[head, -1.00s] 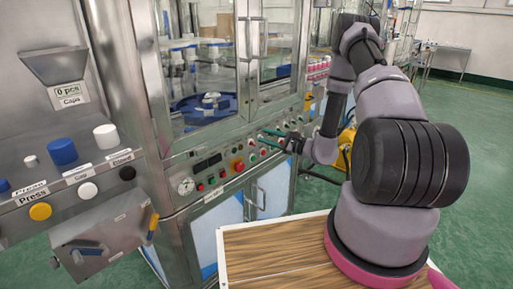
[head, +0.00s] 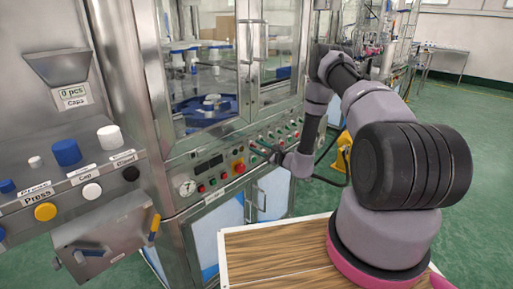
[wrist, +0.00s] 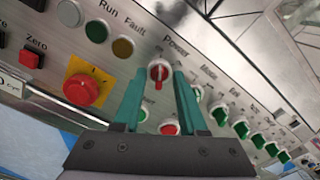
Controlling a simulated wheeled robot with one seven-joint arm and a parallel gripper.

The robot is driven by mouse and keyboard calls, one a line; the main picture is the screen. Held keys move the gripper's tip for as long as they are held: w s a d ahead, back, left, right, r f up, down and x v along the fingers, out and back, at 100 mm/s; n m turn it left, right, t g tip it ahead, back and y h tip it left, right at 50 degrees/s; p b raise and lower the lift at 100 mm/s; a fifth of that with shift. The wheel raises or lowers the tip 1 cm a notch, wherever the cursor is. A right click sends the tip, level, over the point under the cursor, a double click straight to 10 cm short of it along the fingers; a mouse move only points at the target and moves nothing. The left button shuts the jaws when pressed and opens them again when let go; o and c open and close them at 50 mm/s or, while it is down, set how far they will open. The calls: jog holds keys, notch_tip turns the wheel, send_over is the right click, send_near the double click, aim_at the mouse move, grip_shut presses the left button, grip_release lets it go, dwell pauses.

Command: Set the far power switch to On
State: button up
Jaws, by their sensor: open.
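The power switch (wrist: 158,71) is a round white and red rotary knob below the word "Power" on the metal control panel (head: 215,172). Its red bar runs nearly upright in the wrist view; the small lettering by it is too blurred to read. My gripper (wrist: 160,82) has two teal fingers, open, one on each side of the knob. I cannot tell whether they touch it. In the head view my gripper (head: 262,148) is at the panel front, and the switch cannot be made out there.
A red button on a yellow plate (wrist: 83,88) sits left of the fingers. Below the knob is a red button (wrist: 169,127). A row of green switches (wrist: 241,129) runs to the right. Glass cabinet doors (head: 265,50) stand above the panel.

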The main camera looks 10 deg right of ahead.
jog(key=shift+w+a, duration=0.25)
jog(key=shift+w, duration=0.05)
grip_shut()
jog(key=m, duration=1.1)
jog(key=shift+w+d+f+m, duration=0.1)
jog(key=shift+d+m, duration=0.15)
jog(key=shift+m, duration=0.15)
dwell(0.5)
